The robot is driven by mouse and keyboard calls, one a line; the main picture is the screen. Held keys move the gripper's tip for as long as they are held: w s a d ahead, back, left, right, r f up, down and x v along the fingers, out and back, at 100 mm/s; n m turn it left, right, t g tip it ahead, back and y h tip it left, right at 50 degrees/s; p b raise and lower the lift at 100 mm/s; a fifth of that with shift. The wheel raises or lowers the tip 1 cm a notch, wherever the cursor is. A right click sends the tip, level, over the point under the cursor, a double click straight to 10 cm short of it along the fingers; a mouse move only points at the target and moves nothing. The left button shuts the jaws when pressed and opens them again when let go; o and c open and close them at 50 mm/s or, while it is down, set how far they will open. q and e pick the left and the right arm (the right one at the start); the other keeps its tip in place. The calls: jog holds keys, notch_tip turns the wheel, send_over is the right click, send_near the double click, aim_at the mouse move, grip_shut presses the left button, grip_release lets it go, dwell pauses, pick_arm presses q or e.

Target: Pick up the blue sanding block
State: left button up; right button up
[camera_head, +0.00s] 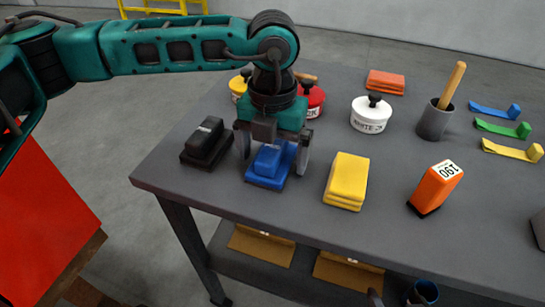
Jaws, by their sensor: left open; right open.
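The blue sanding block (268,168) lies on the dark grey table near its left front part. My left gripper (272,160) points down over it, with one finger to the left of the block and the other to its right. The fingers are apart, and I cannot tell whether they touch the block. The gripper's body hides the block's far end. My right gripper is not in view.
A black block (206,143) lies close left of the gripper and a yellow block (346,181) to its right. An orange block (435,187) stands further right. Behind are a red pot (314,101), a yellow pot (238,87) and a white pot (371,114).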

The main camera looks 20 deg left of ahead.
aim_at(273, 146)
pick_arm(q)
jog(key=shift+c, duration=0.2)
jog(key=shift+r, duration=0.1)
jog(key=c, duration=1.2)
notch_tip(273, 146, up, 20)
jog(key=shift+p, duration=0.9)
pick_arm(e)
jog(key=shift+s+d+r, duration=0.2)
jog(key=shift+d+r, duration=0.1)
jog(key=shift+d, duration=0.05)
pick_arm(q)
jog(key=o, duration=0.7)
jog(key=shift+c, duration=0.2)
jog(key=c, duration=0.5)
jog(key=shift+o, duration=0.2)
